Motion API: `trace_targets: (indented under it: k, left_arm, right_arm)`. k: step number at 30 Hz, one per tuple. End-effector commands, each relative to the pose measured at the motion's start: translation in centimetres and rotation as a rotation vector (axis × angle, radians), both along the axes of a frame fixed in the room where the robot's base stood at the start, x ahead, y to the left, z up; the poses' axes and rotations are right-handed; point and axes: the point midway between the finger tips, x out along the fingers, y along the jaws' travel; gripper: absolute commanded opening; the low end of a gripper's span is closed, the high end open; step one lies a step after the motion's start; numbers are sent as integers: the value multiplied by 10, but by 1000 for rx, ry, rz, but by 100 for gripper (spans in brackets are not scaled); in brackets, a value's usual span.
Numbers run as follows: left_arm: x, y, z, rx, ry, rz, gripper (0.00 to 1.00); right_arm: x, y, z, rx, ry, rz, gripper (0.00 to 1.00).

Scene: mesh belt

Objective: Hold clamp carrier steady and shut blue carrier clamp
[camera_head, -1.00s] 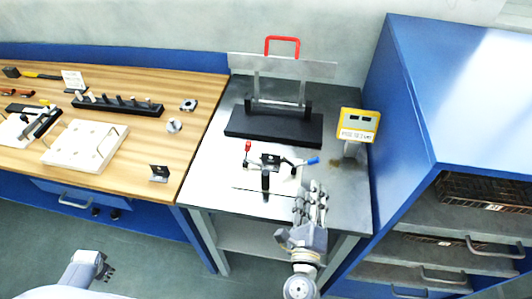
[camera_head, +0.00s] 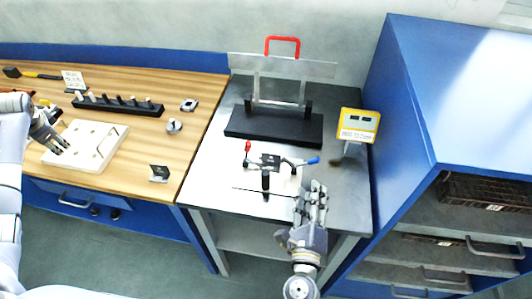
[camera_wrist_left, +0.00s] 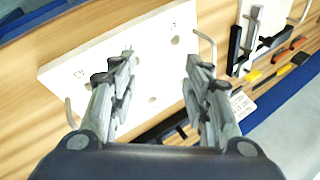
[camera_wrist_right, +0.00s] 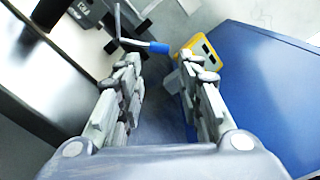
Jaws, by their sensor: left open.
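The clamp carrier (camera_head: 270,161) stands on the metal table, a dark block with a black upright handle (camera_head: 265,181) in front. A red-tipped lever (camera_head: 248,147) rises at its left. The blue carrier clamp (camera_head: 312,160) sticks out to its right; its blue tip also shows in the right wrist view (camera_wrist_right: 158,47). My right gripper (camera_head: 316,188) is open and empty, just in front of the blue tip and apart from it. My left gripper (camera_head: 60,145) is open and empty over the white board on the wooden bench, far left of the carrier.
The white board (camera_head: 88,150) with wire handles lies on the wooden bench. A black peg rack (camera_head: 118,106) stands behind it. A black stand (camera_head: 274,127) is behind the carrier, a yellow display (camera_head: 358,125) at its right. A blue cabinet (camera_head: 400,130) bounds the right.

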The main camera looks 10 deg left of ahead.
Motion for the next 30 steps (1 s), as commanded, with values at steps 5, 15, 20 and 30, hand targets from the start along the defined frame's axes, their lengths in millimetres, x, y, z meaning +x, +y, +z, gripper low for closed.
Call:
trace_targets:
  k: [5, 15, 20, 30]
  left_arm:
    - [62, -92, 14, -47, 20, -132, 45]
    - [129, -281, 45, -105, 85, -401, 45]
    - [131, -377, 51, -141, 140, -537, 45]
    - [70, -564, 43, -202, 334, -833, 45]
  right_arm:
    - [0, 0, 0, 0, 0, 0, 33]
    - [0, 0, 0, 0, 0, 0, 33]
    - [0, 0, 0, 0, 0, 0, 33]
    - [0, 0, 0, 0, 0, 0, 33]
